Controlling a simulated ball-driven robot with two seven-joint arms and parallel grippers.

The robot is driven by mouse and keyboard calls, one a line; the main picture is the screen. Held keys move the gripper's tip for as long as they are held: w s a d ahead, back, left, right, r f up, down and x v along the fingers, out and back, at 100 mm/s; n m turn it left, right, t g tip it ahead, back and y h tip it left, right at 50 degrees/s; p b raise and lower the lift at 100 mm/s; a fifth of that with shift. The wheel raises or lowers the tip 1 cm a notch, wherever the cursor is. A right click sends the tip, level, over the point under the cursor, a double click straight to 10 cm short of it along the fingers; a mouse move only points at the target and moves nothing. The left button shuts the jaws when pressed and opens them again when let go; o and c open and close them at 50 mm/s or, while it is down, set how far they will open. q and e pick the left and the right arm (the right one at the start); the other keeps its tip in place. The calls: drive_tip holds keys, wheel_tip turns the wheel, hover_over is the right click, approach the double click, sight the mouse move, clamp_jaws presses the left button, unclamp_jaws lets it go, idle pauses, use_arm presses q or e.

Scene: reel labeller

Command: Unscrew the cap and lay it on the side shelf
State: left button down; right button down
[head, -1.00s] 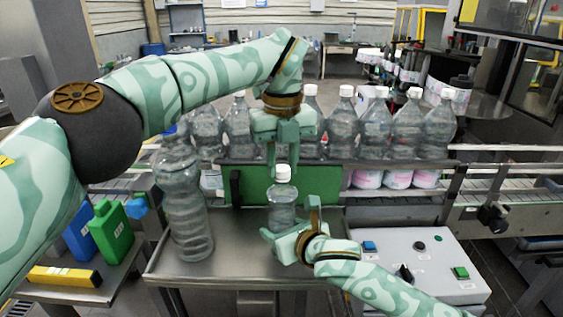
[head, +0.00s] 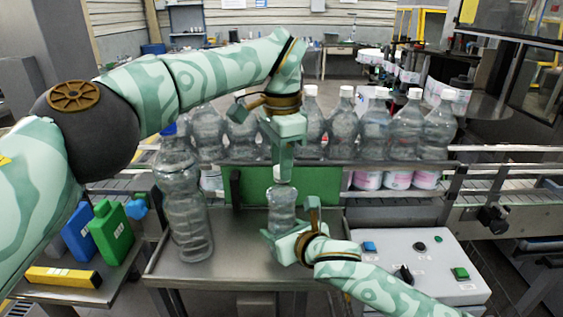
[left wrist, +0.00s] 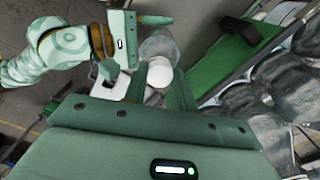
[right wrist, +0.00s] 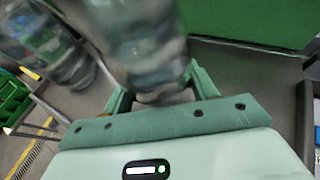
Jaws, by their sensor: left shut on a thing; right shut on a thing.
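A clear bottle (head: 281,212) stands upright over the metal tray table, with a white cap (head: 281,174) at its neck. My left gripper (head: 280,168) comes down from above and is shut on the cap. In the left wrist view the white cap (left wrist: 159,76) sits between its two fingers, with the bottle (left wrist: 160,45) beyond. I cannot tell how loose the cap is. My right gripper (head: 291,226) is shut around the lower part of the bottle. In the right wrist view the bottle (right wrist: 145,40) rises blurred between the fingers. A low side shelf (head: 88,292) is at the left.
The shelf holds a blue can (head: 78,232), a green can (head: 112,233) and a yellow box (head: 63,276). A large clear bottle (head: 185,205) stands on the tray table (head: 225,270). Several capped bottles line the back. A control box (head: 425,262) is at right.

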use_arm(q)
drive_tip(key=shift+a+r, duration=0.1)
drive_tip(key=shift+r, duration=0.15)
drive_tip(key=shift+r, duration=0.9)
drive_tip(key=shift+r, duration=2)
use_arm(e)
drive_tip(key=shift+c, duration=1.9)
unclamp_jaws()
